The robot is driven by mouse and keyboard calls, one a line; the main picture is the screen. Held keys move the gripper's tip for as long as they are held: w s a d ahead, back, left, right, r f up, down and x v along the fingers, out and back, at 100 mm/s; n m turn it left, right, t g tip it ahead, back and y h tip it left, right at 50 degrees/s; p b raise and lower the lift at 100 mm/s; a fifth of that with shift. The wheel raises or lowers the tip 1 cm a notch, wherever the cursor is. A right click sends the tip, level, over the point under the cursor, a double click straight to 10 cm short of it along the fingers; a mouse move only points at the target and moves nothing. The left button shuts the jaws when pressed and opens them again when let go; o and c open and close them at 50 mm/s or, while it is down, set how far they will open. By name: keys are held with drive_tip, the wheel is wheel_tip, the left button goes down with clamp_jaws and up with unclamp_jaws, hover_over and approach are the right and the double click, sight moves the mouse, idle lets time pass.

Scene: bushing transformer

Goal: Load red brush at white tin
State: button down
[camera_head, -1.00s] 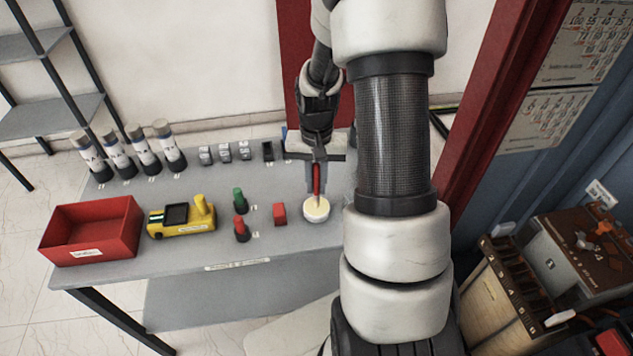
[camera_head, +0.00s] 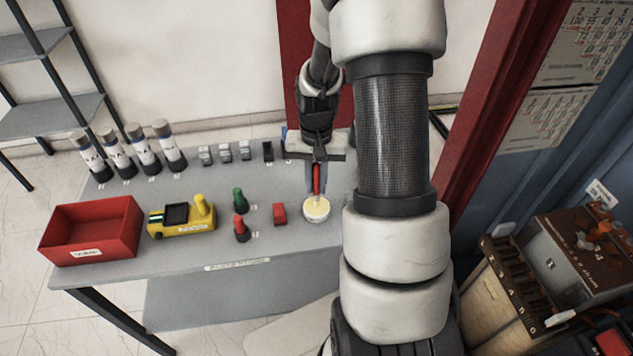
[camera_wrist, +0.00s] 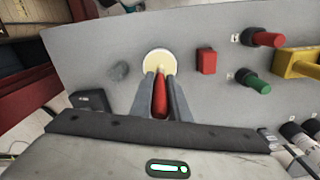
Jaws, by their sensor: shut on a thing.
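The red brush (camera_head: 316,178) is held upright, bristles down, between the fingers of my gripper (camera_head: 316,186). The white tin (camera_head: 317,211) stands on the grey table, its round top filled with pale yellow. The brush's lower end is at the tin's top; I cannot tell whether it touches. In the wrist view my gripper (camera_wrist: 160,97) is shut on the red brush handle (camera_wrist: 160,100), and the tin (camera_wrist: 159,63) lies just beyond the fingertips. The bristles are largely hidden there by the handle and fingers.
A red block (camera_head: 279,214) sits just left of the tin. Red (camera_head: 241,228) and green (camera_head: 240,201) knobs, a yellow device (camera_head: 181,217) and a red bin (camera_head: 93,231) stand farther left. Several labelled cylinders (camera_head: 144,149) line the back left. My arm hides the table's right side.

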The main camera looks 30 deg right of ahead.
drive_tip(key=shift+r+p, duration=2.45)
drive_tip(key=shift+r, duration=1.05)
